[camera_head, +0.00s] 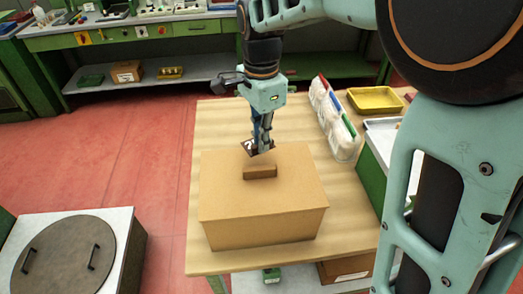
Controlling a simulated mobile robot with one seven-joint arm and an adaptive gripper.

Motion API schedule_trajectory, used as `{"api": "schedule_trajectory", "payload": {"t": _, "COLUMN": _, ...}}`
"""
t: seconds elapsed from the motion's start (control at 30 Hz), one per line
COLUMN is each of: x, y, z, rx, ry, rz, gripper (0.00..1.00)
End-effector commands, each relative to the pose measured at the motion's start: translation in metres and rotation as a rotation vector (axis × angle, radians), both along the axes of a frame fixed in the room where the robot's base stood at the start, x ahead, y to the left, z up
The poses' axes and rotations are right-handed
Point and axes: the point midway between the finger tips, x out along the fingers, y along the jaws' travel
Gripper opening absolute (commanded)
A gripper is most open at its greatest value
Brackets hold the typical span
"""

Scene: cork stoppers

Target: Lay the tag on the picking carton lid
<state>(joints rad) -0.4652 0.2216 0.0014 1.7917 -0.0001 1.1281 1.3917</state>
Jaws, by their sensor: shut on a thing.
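The picking carton (262,230) is a closed brown box on a wooden table. Its flat lid (290,190) carries a small brown block (260,172) like a handle near the middle. My gripper (261,150) points down over the back part of the lid, just behind the block. It is shut on a small dark and pale piece that looks like the tag (249,147), sticking out to the left of the fingers. The tag's face is too small to read. I cannot tell how far it is above the lid.
White containers with coloured tops (335,118) stand right of the carton, and a yellow tray (375,100) lies at the back right. The wooden table (205,130) is bare left of the carton. A cabinet with a round lid (65,262) stands at lower left.

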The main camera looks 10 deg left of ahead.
Motion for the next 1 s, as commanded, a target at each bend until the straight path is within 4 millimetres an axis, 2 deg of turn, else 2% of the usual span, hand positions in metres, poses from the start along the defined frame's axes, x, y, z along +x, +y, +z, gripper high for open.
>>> {"api": "schedule_trajectory", "payload": {"t": 0.17, "x": -0.009, "y": -0.001, "z": -0.010, "rx": 0.000, "ry": 0.000, "rz": 0.002, "gripper": 0.00}}
{"api": "schedule_trajectory", "payload": {"t": 0.3, "x": -0.008, "y": -0.001, "z": -0.032, "rx": 0.000, "ry": 0.002, "rz": 0.001, "gripper": 0.00}}
{"api": "schedule_trajectory", "payload": {"t": 0.4, "x": -0.008, "y": -0.001, "z": -0.039, "rx": -0.001, "ry": 0.001, "rz": 0.001, "gripper": 0.00}}
{"api": "schedule_trajectory", "payload": {"t": 0.77, "x": -0.008, "y": 0.000, "z": -0.043, "rx": 0.001, "ry": -0.001, "rz": 0.001, "gripper": 0.00}}
{"api": "schedule_trajectory", "payload": {"t": 0.8, "x": -0.008, "y": 0.000, "z": -0.042, "rx": 0.001, "ry": -0.001, "rz": 0.001, "gripper": 0.12}}
{"api": "schedule_trajectory", "payload": {"t": 0.83, "x": -0.008, "y": 0.000, "z": -0.042, "rx": 0.001, "ry": -0.001, "rz": 0.001, "gripper": 0.15}}
{"api": "schedule_trajectory", "payload": {"t": 1.0, "x": -0.008, "y": 0.000, "z": -0.042, "rx": 0.001, "ry": -0.001, "rz": 0.001, "gripper": 0.15}}
